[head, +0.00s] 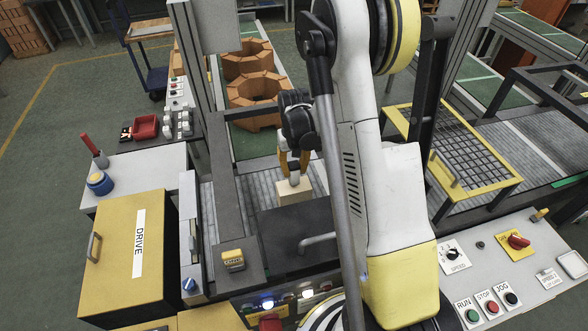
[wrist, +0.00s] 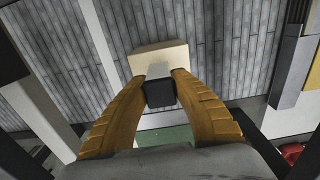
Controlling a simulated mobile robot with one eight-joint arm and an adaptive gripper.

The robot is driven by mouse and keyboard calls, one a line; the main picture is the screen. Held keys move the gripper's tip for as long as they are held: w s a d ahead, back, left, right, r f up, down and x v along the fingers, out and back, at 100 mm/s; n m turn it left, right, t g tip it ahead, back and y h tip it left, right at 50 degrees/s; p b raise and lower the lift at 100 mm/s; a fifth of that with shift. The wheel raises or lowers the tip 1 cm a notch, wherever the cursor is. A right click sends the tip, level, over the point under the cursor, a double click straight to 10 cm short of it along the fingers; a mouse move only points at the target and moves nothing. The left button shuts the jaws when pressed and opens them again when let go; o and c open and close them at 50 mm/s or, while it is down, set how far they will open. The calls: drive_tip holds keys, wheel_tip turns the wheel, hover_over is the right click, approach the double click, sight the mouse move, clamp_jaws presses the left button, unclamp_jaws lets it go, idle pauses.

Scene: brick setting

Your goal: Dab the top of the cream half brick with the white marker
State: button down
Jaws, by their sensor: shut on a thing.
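The cream half brick (head: 288,194) sits on the grey slatted conveyor bed, and in the wrist view it shows as a pale block (wrist: 150,55) just beyond the fingertips. My gripper (head: 294,164) points down over it, its orange fingers shut on the white marker (head: 294,178). In the wrist view the marker (wrist: 160,71) shows between the fingertips (wrist: 160,84), with a dark end towards the camera. The marker's lower end is at or just above the brick's top; I cannot tell whether they touch.
A dark frame (head: 228,180) stands left of the brick, and a dark cover with a grey handle (head: 318,240) lies in front. Orange brick rings (head: 255,90) stand behind on the green belt. A yellow-framed mesh guard (head: 465,150) is to the right.

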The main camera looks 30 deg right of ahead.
drive_tip(key=shift+f+b, duration=0.55)
drive_tip(key=shift+b, duration=0.25)
idle(1.3)
drive_tip(key=shift+r, duration=0.1)
idle(0.5)
drive_tip(key=shift+r+p, duration=1.8)
drive_tip(key=shift+r, duration=1.65)
